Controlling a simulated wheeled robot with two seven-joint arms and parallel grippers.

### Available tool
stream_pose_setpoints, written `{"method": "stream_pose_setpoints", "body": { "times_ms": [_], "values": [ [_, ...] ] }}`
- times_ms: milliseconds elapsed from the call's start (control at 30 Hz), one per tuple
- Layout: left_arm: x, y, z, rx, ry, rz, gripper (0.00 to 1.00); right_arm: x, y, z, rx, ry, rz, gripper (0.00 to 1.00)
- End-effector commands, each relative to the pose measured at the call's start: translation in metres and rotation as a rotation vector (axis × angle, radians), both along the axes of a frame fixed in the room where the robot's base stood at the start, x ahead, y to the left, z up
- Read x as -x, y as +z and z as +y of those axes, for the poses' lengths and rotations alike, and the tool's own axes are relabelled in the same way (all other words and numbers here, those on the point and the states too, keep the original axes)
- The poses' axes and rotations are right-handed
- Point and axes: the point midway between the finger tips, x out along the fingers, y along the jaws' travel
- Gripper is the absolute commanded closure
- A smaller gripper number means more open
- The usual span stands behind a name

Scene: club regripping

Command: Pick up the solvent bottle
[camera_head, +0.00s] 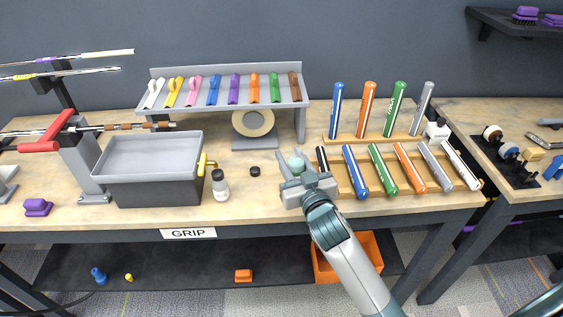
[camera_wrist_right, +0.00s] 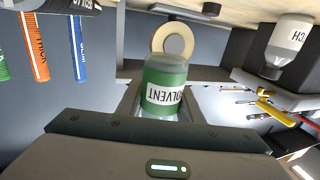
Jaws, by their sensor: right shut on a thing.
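The solvent bottle (camera_wrist_right: 165,85) is green with a white label reading SOLVENT, which appears upside down in the right wrist view. In the head view only its pale green upper part (camera_head: 297,163) shows, between the fingers of my right gripper (camera_head: 292,168). The right gripper is shut on the bottle, with a finger on each side of it. The gripper hides the lower part of the bottle in the head view, so I cannot tell whether it touches the bench. My left gripper is not in view.
A small black cap (camera_head: 255,171) and a white bottle with a black cap (camera_head: 220,186) stand to the left. A grey bin (camera_head: 150,188) lies further left. A rack of coloured grips (camera_head: 358,172) is close on the right. A tape roll (camera_head: 253,123) stands behind.

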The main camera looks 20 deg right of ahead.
Motion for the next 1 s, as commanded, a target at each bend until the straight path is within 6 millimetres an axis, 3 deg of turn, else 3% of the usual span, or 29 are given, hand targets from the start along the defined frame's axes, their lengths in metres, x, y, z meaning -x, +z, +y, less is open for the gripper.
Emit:
{"method": "stream_pose_setpoints", "body": {
  "times_ms": [500,1000],
  "values": [
    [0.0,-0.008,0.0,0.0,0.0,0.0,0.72,0.019,0.022,-0.031,0.0,0.0,-0.001,0.91],
    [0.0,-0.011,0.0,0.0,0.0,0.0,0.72,0.027,0.031,-0.044,0.0,0.0,0.0,0.91]
  ]
}}
